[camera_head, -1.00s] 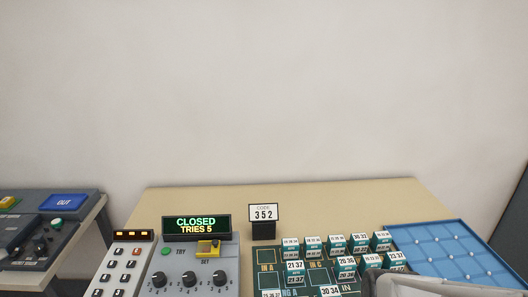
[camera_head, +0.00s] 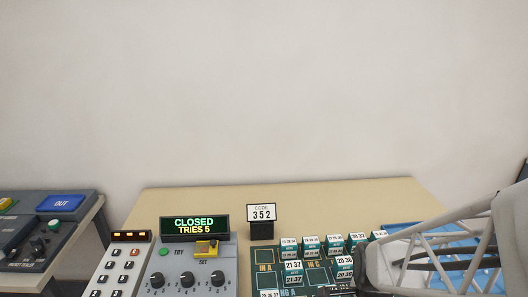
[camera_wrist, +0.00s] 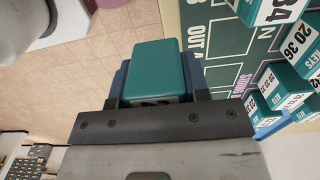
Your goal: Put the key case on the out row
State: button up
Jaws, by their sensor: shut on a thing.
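In the wrist view, a teal key case (camera_wrist: 155,68) sits between the blue fingers of my gripper (camera_wrist: 155,82), which is shut on it. The case is over the edge of the dark green board (camera_wrist: 228,48), with tan floor visible to its left. The board carries "OUT" lettering (camera_wrist: 195,38) close to the case's right. In the head view, my gripper (camera_head: 365,270) is at the lower right, over the board's right part; the held case cannot be made out there. The board also shows in the head view (camera_head: 268,281), with its near part out of frame.
Several numbered teal and white key cases (camera_head: 310,243) stand on the board. A blue tray (camera_head: 405,230) lies to the right, partly behind my arm.

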jog(key=shift+w+d+f, duration=0.15)
jog(key=shift+w+d, duration=0.15)
jog(key=shift+w, duration=1.05)
jog(key=shift+w+d+f, duration=0.1)
jog(key=shift+w+d, duration=0.2)
jog(key=shift+w, duration=1.1)
jog(key=shift+w+d+f, duration=0.15)
jog(key=shift+w+d, duration=0.15)
jog(key=shift+w, duration=1.05)
jog(key=shift+w+d, duration=0.1)
jog(key=shift+w, duration=0.4)
jog(key=shift+s+f, duration=0.1)
jog(key=shift+f, duration=1.7)
jog(key=shift+f, duration=0.1)
jog(key=o, duration=1)
jog(key=shift+c, duration=0.2)
notch_tip(320, 180, up, 12)
